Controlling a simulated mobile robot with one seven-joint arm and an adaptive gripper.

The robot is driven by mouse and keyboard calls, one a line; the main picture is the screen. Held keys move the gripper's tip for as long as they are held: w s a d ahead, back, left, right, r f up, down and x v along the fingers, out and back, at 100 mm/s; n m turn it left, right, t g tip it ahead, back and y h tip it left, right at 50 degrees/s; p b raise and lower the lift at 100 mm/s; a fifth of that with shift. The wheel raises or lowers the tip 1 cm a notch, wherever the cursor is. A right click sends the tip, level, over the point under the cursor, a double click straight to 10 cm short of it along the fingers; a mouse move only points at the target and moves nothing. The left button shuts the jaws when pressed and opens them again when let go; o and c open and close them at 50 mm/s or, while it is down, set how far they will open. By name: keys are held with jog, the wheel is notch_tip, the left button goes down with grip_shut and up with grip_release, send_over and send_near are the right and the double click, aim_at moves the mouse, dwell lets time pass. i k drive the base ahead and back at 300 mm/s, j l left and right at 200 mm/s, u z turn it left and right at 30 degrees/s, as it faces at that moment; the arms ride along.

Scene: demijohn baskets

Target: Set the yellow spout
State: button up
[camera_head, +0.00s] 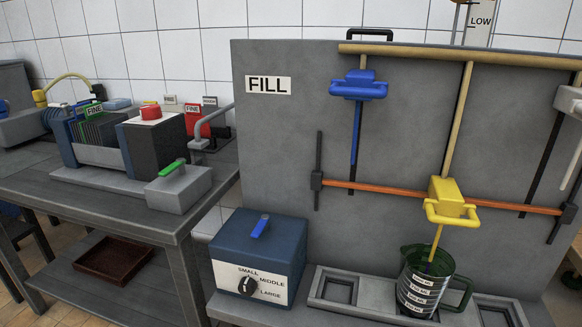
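The yellow spout (452,203) is a yellow block with a looped front handle, in the head view right of centre. It sits on the grey panel, at the lower end of a tan tube and at the height of an orange bar (385,189). A thin yellow stem runs from it down into a dark green measuring jug (416,290) with white markings. The stem's lower end is inside the jug, and I cannot tell whether it touches the bottom. My gripper is not in view.
A blue spout (359,86) hangs higher on the panel (285,140) marked FILL. A pale grey fitting (571,101) is cut by the right edge. A blue box (258,262) with a SMALL/MIDDLE/LARGE knob stands lower left. A cluttered grey bench (120,214) stands at left.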

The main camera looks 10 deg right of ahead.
aim_at(446, 205)
jog(key=z, duration=1.1)
